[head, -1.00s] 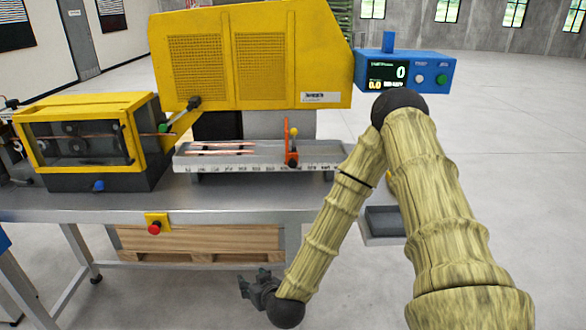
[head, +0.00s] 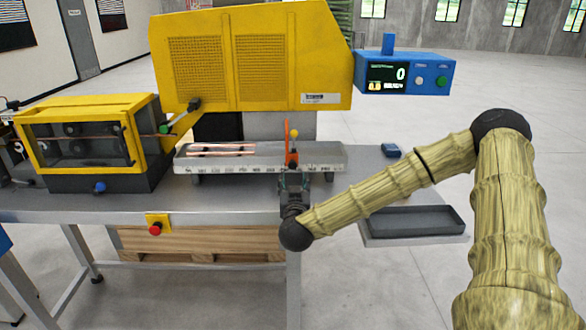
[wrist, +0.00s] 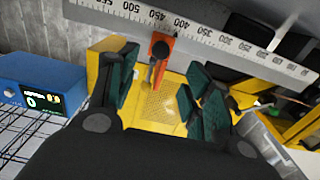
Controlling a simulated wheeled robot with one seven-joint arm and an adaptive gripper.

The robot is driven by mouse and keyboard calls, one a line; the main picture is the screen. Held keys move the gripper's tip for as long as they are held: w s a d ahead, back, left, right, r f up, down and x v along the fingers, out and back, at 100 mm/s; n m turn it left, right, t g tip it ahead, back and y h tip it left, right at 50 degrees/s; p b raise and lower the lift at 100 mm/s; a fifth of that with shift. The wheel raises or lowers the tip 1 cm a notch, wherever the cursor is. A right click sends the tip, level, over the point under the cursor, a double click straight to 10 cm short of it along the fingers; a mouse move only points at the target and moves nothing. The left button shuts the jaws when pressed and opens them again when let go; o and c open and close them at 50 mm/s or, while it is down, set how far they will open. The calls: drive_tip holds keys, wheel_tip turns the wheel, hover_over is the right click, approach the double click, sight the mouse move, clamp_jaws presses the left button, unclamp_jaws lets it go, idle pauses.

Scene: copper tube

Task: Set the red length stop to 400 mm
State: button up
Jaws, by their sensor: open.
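The red length stop (head: 291,157), orange-red with a yellow knob on top, stands upright on the measuring tray (head: 330,158). In the wrist view the stop (wrist: 162,55) shows its black knob beside the printed scale (wrist: 205,37), around the stretch between 450 and 400; the exact reading cannot be told. My gripper (head: 293,183) is in front of the tray's scale edge, just below the stop. In the wrist view its green-padded fingers (wrist: 155,95) are spread apart, with the stop showing beyond and between them, and nothing is held.
Copper tubes (head: 222,149) lie on the tray's left part. A yellow machine (head: 260,60) stands behind, with a windowed unit (head: 85,140) at left. A blue display box (head: 405,75) reads 0. A dark bin (head: 415,222) is at right. A red button (head: 155,228) is on the table's front.

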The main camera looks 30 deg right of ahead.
sight(293, 166)
drive_tip(key=p+x, duration=0.2)
drive_tip(key=x, duration=0.7)
drive_tip(key=shift+f+p, duration=0.1)
drive_tip(key=shift+p, duration=0.25)
drive_tip(key=shift+a, duration=0.1)
clamp_jaws()
